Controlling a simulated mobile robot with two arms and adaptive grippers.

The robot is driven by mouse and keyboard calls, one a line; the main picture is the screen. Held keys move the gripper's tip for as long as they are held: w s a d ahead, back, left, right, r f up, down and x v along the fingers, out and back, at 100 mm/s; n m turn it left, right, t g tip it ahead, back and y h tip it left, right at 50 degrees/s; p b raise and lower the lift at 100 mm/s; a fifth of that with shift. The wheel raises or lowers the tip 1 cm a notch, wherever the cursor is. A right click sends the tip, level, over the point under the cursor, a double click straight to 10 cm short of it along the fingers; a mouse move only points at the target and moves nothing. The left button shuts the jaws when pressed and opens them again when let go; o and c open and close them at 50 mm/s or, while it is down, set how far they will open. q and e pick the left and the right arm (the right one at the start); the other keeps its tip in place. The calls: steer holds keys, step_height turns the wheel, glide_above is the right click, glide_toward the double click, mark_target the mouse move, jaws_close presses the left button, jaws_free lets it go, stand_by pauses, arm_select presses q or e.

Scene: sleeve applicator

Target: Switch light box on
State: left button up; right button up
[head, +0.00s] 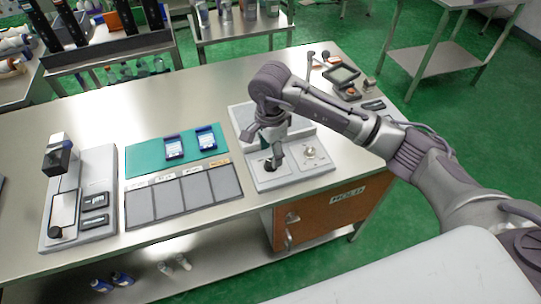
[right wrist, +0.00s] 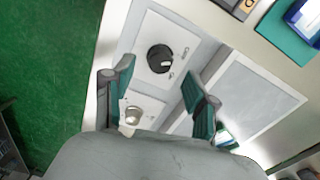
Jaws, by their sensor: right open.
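The light box (head: 318,179) is a pale grey unit at the table's right front, with a flat panel (right wrist: 252,97) behind two square plates. A black knob (right wrist: 160,58) is on one plate, and a silver knob (head: 309,152) on the other; the silver one also shows in the right wrist view (right wrist: 133,115). My right gripper (head: 270,163) is open and points down over the black knob's plate. In the right wrist view its fingers (right wrist: 160,82) are spread on either side of the black knob; contact cannot be told. My left gripper is not in view.
Left of the light box are a dark grey sectioned mat (head: 183,195) and a teal mat (head: 147,155) with two blue-and-white items. A grey device (head: 103,165) stands further left. Small tools and a tray (head: 342,75) lie at the back right. An orange cabinet marked HOLD (head: 330,212) is below.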

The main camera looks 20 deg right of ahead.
mark_target(270, 162)
steer(key=shift+f, duration=1.85)
jaws_close()
